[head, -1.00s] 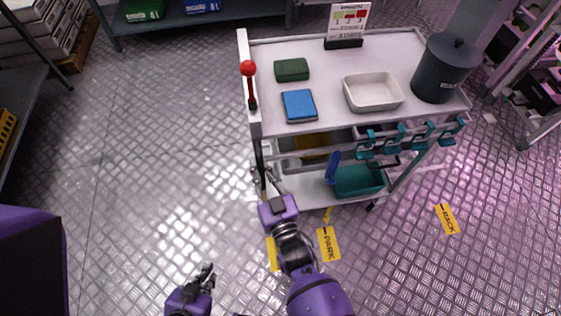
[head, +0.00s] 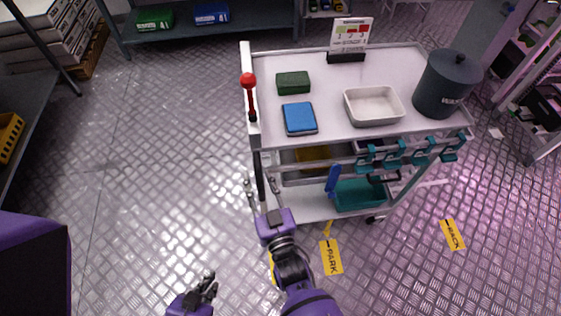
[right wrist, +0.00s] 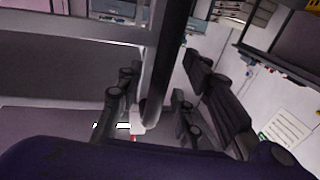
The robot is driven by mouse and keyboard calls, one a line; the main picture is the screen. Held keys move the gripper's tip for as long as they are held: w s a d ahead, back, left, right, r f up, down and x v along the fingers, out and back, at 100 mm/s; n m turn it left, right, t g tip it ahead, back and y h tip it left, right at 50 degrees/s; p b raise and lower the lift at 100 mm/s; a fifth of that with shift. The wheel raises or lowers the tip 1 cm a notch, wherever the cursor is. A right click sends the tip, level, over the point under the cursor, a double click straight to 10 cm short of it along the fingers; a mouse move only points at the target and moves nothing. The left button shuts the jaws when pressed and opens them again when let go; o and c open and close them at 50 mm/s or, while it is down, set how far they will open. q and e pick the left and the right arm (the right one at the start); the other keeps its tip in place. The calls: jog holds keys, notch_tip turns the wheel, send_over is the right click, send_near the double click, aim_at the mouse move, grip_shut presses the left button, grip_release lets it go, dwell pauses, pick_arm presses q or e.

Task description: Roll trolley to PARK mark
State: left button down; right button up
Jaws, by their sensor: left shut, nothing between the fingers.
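The trolley (head: 335,138) is a grey cart with a white top and a lower shelf. My right gripper (head: 262,186) is at its near left corner post, below the top. In the right wrist view, the open fingers (right wrist: 165,100) stand on either side of a dark upright bar (right wrist: 168,60), with a gap visible on the right. I cannot tell whether they touch it. The yellow PARK mark (head: 331,257) lies on the floor in front of the trolley, right of my right arm. My left gripper (head: 209,288) is shut and empty, low over the bare floor.
On the trolley are a red-knobbed lever (head: 248,82), green box (head: 293,83), blue box (head: 299,118), white tray (head: 373,121), dark canister (head: 446,85) and sign (head: 350,34). Another yellow floor label (head: 453,235) lies right. Shelves stand left, behind and right. Floor left of the trolley is clear.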

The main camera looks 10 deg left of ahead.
jog(key=shift+d, duration=0.1)
pick_arm(q)
jog(key=shift+s+a, duration=0.1)
jog(key=shift+s, duration=0.25)
pick_arm(e)
jog(key=v, duration=1.2)
pick_arm(q)
jog(key=shift+f, duration=0.1)
pick_arm(e)
jog(key=shift+f, duration=0.15)
